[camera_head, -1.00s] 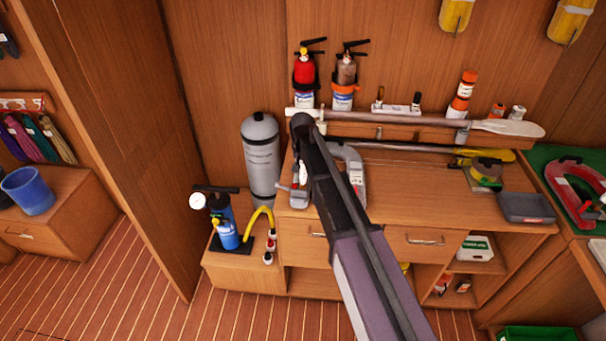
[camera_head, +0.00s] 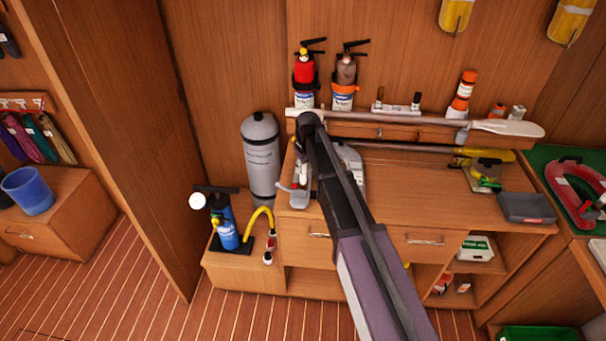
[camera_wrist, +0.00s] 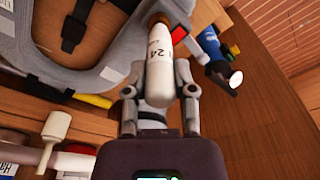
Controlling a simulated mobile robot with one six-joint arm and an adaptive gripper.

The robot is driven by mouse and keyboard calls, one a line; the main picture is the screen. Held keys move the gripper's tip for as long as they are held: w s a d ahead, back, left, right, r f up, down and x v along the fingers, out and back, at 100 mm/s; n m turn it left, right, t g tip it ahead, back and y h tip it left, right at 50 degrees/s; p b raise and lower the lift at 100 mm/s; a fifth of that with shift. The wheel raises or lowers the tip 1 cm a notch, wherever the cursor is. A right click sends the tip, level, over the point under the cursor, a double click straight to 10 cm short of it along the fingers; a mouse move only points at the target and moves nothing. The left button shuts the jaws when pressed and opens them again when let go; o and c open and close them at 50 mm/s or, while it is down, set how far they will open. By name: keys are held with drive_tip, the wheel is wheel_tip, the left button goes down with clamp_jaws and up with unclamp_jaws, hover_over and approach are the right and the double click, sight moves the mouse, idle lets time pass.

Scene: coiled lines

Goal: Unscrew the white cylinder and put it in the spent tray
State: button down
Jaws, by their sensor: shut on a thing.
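The white cylinder (camera_wrist: 159,65), marked 24 and with a brass-coloured neck, is between the fingers of my gripper (camera_wrist: 158,92) in the wrist view. My gripper is shut on its body. Its neck points to the top of the view, beside the grey vest (camera_wrist: 107,73) with black straps; I cannot tell whether the neck is still joined to it. In the head view the grey vest (camera_head: 351,170) lies on the bench's left end, and my arm hides much of it. A dark grey tray (camera_head: 526,209) sits at the bench's right end; its label is not readable.
A grey tank (camera_head: 261,160) and a blue pump (camera_head: 222,222) stand left of the bench. A paddle (camera_head: 420,121) lies along the back. The bench top (camera_head: 420,185) is mostly clear between vest and tray. A green bin (camera_head: 538,334) is on the floor.

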drive_tip(key=shift+n, duration=0.3)
drive_tip(key=shift+r+p, duration=0.4)
idle(0.3)
drive_tip(key=shift+r+p, duration=2.45)
drive_tip(key=shift+f, duration=0.1)
